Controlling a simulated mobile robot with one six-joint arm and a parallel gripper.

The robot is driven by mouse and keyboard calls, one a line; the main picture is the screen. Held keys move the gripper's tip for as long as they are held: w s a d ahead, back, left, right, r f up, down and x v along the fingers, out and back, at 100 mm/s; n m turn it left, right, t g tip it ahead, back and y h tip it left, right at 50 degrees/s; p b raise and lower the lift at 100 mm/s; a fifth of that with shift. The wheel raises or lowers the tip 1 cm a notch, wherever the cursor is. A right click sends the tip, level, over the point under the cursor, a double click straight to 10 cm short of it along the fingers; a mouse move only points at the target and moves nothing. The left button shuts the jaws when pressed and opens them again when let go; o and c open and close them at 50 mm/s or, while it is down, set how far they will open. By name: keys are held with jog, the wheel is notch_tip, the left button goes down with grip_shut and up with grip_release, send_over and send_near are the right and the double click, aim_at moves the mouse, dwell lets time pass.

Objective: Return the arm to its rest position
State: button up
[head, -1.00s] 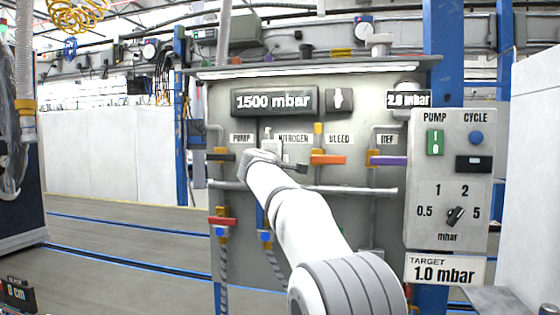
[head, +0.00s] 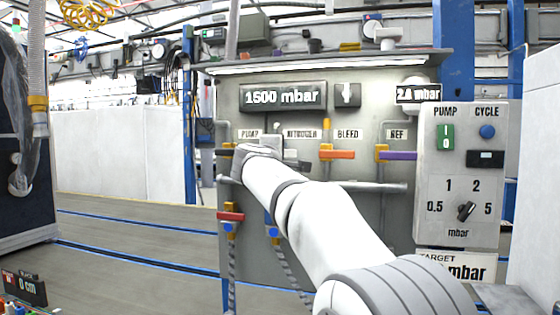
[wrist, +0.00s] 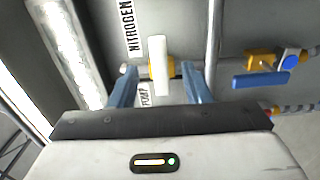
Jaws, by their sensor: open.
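My gripper (wrist: 160,74) is open in the wrist view, its two blue fingers apart. A white valve handle (wrist: 158,52) with a yellow fitting shows between the fingers; I cannot tell whether they touch it. The NITROGEN label (wrist: 130,27) is just above, and the PUMP label is partly hidden by the gripper. In the head view my white arm (head: 335,230) reaches from the lower right to the valve panel (head: 345,245). Its end is in front of the PUMP and NITROGEN valves, and the fingers are mostly hidden there.
The orange BLEED handle (head: 337,155) and purple REF handle (head: 398,156) lie right of my arm's end. A control box (head: 460,220) with a knob stands at the right. A lit hood (head: 310,68) overhangs the panel. Open floor (head: 130,235) lies at the left.

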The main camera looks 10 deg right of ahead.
jog(key=s+d+f+m+g+y+p, duration=0.1)
jog(key=s+d+f+m+g+p, duration=0.25)
jog(key=s+p, duration=0.45)
jog(key=s+d+f+m+g+y+p, duration=0.25)
jog(key=s+f+g+p, duration=0.2)
jog(key=s, duration=0.45)
jog(key=s+a+f+m+g+y+p, duration=0.2)
jog(key=s+f+p, duration=0.3)
jog(key=s, duration=0.7)
jog(key=s+a+f+m+g+y+p, duration=0.2)
jog(key=s+a+f+m+g+p, duration=0.1)
jog(key=s, duration=0.9)
notch_tip(320, 180, down, 3)
jog(key=shift+f+m+g+p, duration=0.25)
jog(key=shift+m+p, duration=0.55)
jog(key=shift+p, duration=0.4)
